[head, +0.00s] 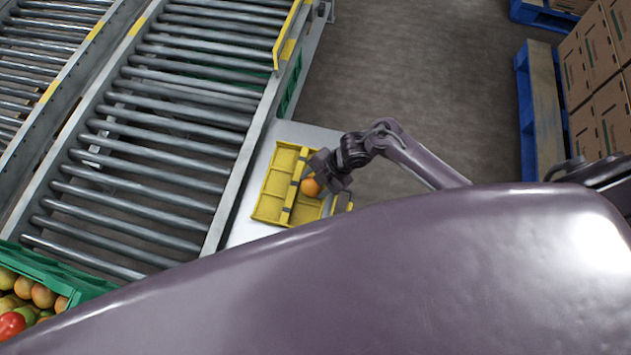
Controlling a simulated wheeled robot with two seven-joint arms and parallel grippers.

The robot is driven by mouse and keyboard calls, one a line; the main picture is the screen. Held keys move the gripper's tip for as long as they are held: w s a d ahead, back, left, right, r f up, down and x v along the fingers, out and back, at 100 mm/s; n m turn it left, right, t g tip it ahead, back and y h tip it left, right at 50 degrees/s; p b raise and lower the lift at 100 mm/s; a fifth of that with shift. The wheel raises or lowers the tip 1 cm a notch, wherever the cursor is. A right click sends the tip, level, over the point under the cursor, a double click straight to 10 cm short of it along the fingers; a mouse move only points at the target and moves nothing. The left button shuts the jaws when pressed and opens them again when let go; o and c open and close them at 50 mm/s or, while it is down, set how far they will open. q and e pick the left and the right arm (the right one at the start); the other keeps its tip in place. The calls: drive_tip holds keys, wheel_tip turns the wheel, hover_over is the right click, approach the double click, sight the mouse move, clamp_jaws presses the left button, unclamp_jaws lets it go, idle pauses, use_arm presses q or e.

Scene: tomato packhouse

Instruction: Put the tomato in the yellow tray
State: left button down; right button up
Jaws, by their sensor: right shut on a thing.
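The yellow tray (270,199) lies on a pale table (246,221) beside the roller conveyor. A divider runs through it. An orange tomato (310,187) is at the right half of the tray, just right of the divider. My right gripper (318,180) is shut on this tomato; its arm comes in from the right. I cannot tell whether the tomato touches the tray floor. A large part of my own body hides the lower part of the view and the tray's near right corner. My left gripper is not in view.
Roller conveyors (150,130) fill the left, with a yellow guard rail (286,35) at the far end. A green crate (40,270) of several tomatoes stands at lower left. Cardboard boxes (590,80) and a blue pallet (526,110) stand at right. The floor between is clear.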

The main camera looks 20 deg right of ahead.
drive_tip(key=shift+f, duration=0.1)
drive_tip(key=o, duration=0.5)
drive_tip(key=shift+d+r, duration=0.1)
drive_tip(key=shift+r, duration=0.25)
drive_tip(key=p+v, duration=0.2)
drive_tip(key=v, duration=0.9)
drive_tip(key=shift+s+d+r, duration=0.1)
drive_tip(key=shift+d+r, duration=0.05)
drive_tip(key=shift+r, duration=0.1)
